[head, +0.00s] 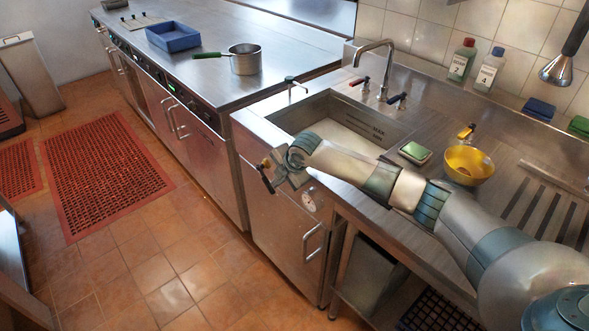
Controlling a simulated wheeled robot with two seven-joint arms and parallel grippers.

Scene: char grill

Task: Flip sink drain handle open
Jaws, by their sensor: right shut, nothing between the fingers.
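The steel sink (345,118) is set into the counter, with its basin partly covered by my right arm. My right gripper (268,174) is at the front left of the sink, in front of the cabinet face and below the counter rim. It is shut and holds nothing. I cannot make out the drain handle clearly; the gripper and wrist cover part of the sink front, and I cannot tell whether they touch it. A round pale dial (309,201) shows on the cabinet front, right of the gripper. My left gripper is out of view.
A yellow bowl (468,165) and a green sponge (414,151) lie right of the basin. A pot (245,62) and blue tray (173,37) are on the left counter.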

